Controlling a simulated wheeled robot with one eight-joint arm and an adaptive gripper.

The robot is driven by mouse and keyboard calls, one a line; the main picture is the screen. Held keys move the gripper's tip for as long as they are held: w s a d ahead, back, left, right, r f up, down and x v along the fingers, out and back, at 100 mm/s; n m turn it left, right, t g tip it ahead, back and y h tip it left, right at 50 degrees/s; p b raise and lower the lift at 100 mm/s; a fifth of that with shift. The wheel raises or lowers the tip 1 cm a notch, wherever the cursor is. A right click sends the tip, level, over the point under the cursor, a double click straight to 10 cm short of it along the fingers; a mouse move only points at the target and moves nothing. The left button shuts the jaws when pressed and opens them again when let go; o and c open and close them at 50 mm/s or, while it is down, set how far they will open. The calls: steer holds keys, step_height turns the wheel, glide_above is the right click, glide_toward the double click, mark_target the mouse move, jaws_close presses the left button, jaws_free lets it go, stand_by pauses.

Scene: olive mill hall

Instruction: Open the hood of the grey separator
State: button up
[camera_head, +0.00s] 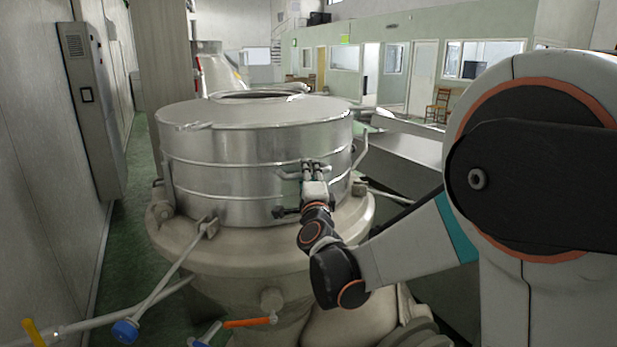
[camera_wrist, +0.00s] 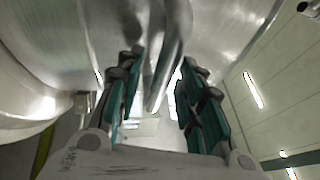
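The grey separator's hood (camera_head: 235,150) is a wide ribbed metal drum with a flat top, seated on a broad pale base (camera_head: 190,236). It looks closed. My gripper (camera_head: 314,168) is at the front right of the hood, close to its side wall, by a short bar handle (camera_head: 287,174). In the wrist view, the two teal-padded fingers of my gripper (camera_wrist: 160,75) are spread, with a curved metal bar (camera_wrist: 163,58) between their tips. Gaps show beside the bar, so the fingers do not appear closed on it. The handle's far end is hidden by the gripper in the head view.
A grey wall cabinet (camera_head: 92,100) stands on the left. Pipes with a blue valve knob (camera_head: 125,330) and an orange lever (camera_head: 247,322) are low in front. A metal trough (camera_head: 410,145) lies right of the separator. Green floor shows at left.

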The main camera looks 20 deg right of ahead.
steer(key=shift+w+r, duration=0.1)
steer(key=shift+w, duration=0.15)
jaws_close()
